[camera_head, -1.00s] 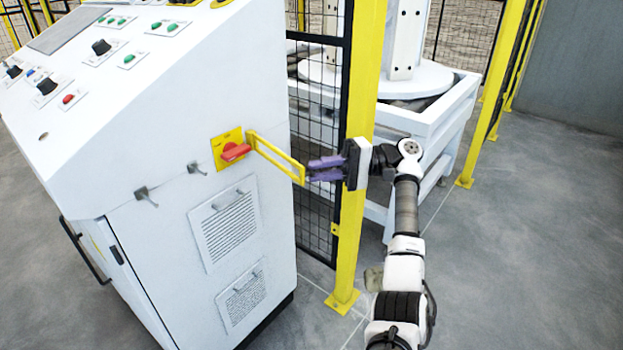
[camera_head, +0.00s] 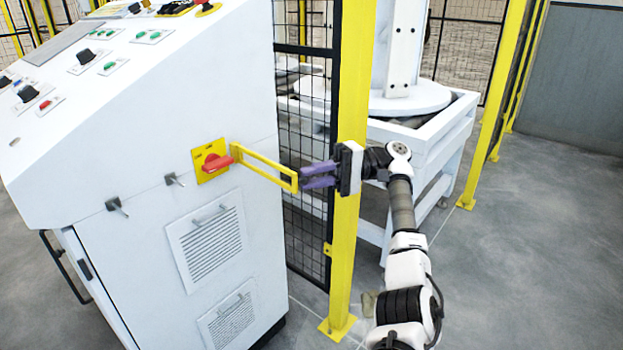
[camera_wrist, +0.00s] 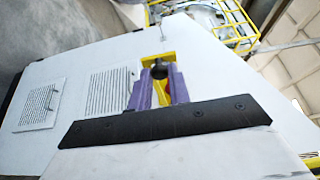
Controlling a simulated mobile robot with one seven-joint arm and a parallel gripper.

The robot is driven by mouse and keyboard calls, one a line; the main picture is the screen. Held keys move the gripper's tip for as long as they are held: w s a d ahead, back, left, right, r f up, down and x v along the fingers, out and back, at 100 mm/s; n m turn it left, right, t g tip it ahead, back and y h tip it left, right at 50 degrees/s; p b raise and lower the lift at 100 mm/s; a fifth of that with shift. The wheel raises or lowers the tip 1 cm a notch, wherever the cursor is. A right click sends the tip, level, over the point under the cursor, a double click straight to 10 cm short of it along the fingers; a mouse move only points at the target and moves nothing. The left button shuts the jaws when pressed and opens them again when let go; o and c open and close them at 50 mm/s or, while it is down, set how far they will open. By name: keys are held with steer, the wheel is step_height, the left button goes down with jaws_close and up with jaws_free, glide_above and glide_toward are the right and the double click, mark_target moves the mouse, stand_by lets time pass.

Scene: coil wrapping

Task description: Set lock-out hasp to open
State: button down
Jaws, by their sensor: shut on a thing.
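The lock-out hasp (camera_head: 265,165) is a yellow rectangular frame. It stands out from a yellow plate (camera_head: 202,153) with a red rotary handle (camera_head: 217,162) on the side of the white control cabinet. My gripper (camera_head: 305,179) has purple fingers and is shut on the free outer end of the hasp. In the wrist view my gripper (camera_wrist: 160,92) has the yellow hasp (camera_wrist: 161,95) between its fingers, with the yellow plate (camera_wrist: 158,60) beyond. The red handle (camera_wrist: 172,76) is mostly hidden there.
A yellow fence post (camera_head: 350,200) and black mesh fence (camera_head: 305,230) stand close behind my gripper. Grey floor lies free at the right.

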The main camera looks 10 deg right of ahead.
steer(key=c, duration=1.3)
jaws_free()
